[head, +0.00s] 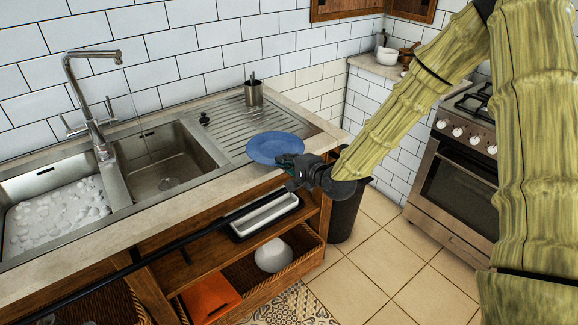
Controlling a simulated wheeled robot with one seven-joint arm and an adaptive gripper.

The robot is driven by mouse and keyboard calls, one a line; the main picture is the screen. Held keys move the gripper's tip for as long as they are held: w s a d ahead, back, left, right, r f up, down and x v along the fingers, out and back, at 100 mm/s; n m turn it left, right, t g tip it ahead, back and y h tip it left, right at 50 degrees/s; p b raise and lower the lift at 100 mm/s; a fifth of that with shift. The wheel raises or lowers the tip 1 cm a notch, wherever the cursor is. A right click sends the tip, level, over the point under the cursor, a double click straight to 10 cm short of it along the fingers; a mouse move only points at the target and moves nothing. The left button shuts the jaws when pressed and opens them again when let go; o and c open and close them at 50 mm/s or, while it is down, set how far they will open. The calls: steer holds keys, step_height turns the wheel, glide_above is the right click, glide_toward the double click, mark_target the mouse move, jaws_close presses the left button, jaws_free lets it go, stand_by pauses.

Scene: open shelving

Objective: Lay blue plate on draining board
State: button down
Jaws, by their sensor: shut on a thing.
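The blue plate (275,147) is in my gripper, seen in the head view over the front right part of the draining board. My gripper (289,163) is shut on the plate's near right rim. The plate looks roughly level; I cannot tell whether its underside touches the board or hangs just above it. The draining board (229,124) is ridged metal, right of the sinks, and partly hidden by the plate.
The tall tap (92,100) rises behind two sinks. Below the counter is an open shelf with a white tray (265,213). A stove (458,150) stands right.

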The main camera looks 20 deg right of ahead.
steer(key=shift+w+d, duration=0.4)
steer(key=shift+d, duration=0.15)
steer(key=shift+w+d+f, duration=0.1)
steer(key=shift+f, duration=0.1)
steer(key=shift+f+p, duration=0.5)
steer(key=shift+f, duration=1.05)
steer(key=shift+f, duration=0.15)
steer(key=c, duration=1.6)
jaws_free()
steer(key=shift+c, duration=0.2)
